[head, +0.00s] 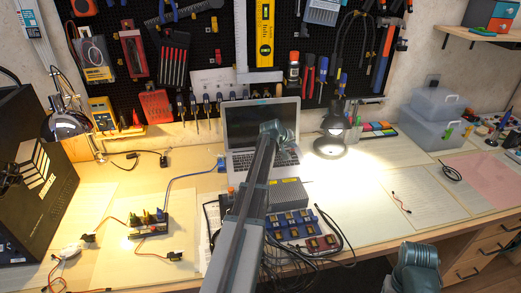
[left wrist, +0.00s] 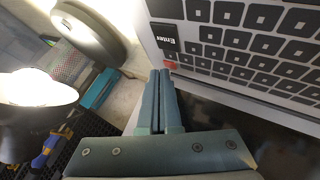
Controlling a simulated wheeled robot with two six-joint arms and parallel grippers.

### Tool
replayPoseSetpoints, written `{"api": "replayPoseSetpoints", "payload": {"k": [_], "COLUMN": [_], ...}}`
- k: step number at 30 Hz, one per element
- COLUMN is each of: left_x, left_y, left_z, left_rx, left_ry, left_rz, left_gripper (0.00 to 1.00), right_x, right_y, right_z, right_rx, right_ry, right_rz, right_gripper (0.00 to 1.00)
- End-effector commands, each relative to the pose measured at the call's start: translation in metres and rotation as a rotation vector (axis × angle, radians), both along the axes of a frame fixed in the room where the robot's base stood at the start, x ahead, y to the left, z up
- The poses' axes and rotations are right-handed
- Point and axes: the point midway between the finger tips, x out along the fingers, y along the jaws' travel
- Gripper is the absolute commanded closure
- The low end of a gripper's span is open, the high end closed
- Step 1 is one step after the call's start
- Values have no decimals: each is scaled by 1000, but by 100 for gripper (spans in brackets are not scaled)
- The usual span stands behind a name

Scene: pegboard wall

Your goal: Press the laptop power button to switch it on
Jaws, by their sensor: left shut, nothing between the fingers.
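The silver laptop stands open at the back of the bench, its dark screen (head: 248,122) facing me in the head view. In the left wrist view its keyboard (left wrist: 240,45) fills the upper right, with a key marked Enter (left wrist: 167,38). A small round red button (left wrist: 170,65) sits at the keyboard's corner. My left gripper (head: 283,141) is over the right side of the laptop. Its shut, empty fingers (left wrist: 162,73) end right by the red button; I cannot tell whether they touch it. The arm hides part of the keyboard.
A lit desk lamp (head: 335,122) stands just right of the laptop; its round base (left wrist: 88,28) is close to my left gripper. A grey box (head: 288,194) and cables lie in front of the laptop. A tool-hung pegboard (head: 220,38) is behind.

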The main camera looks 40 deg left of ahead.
Motion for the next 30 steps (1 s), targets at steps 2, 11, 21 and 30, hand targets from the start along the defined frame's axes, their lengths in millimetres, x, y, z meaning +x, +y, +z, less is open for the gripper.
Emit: {"api": "replayPoseSetpoints", "payload": {"k": [2, 11, 21, 30], "left_x": [0, 0, 0, 0], "left_y": [0, 0, 0, 0], "left_z": [0, -3, -3, 10], "left_rx": [0, 0, 0, 0], "left_ry": [0, 0, 0, 0], "left_rz": [0, 0, 0, 0], "left_gripper": [100, 100, 100, 100], "right_x": [0, 0, 0, 0], "right_y": [0, 0, 0, 0], "right_z": [0, -3, -2, 10], "right_rx": [0, 0, 0, 0], "right_ry": [0, 0, 0, 0], "right_rz": [0, 0, 0, 0], "right_gripper": [37, 37, 37, 37]}}
